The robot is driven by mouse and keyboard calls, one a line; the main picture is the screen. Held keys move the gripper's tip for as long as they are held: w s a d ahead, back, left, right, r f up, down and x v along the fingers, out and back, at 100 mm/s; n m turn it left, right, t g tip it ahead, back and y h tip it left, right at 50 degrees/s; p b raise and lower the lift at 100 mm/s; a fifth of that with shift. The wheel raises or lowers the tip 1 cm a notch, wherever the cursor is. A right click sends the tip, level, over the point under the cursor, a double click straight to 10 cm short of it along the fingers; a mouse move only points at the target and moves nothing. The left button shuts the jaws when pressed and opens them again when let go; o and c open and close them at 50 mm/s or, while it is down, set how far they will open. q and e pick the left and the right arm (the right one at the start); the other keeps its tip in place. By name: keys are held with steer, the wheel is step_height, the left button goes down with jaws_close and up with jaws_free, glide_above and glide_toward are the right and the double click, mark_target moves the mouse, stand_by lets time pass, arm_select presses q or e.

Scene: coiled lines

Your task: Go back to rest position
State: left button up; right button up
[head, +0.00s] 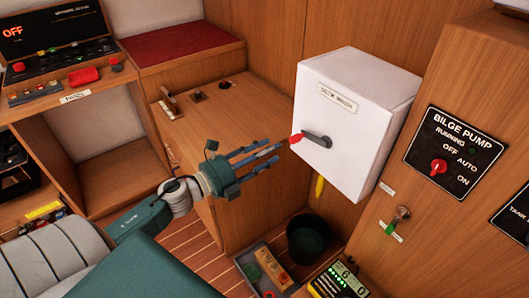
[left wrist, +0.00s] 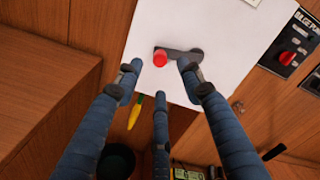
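My left gripper (head: 262,158) reaches in from the left in the head view, its dark blue fingers spread and pointing at the white box (head: 352,95). In the left wrist view its fingers (left wrist: 158,78) are apart with nothing between them. The box's dark lever (head: 318,140) points left and ends in a red knob (head: 296,138). In the left wrist view the red knob (left wrist: 160,58) shows beyond the fingertips, with no clear contact. My right gripper is in neither view.
A bilge pump panel (head: 455,152) with a red knob is on the wood wall at right. A dark bucket (head: 308,240), a grey tray (head: 262,270) and a lit yellow-black device (head: 338,283) are below. A wooden counter (head: 215,120) lies behind the gripper; a switch panel (head: 60,45) is at upper left.

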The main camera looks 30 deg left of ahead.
arm_select(q)
steer(key=shift+s+a, duration=0.15)
steer(key=shift+s, duration=0.25)
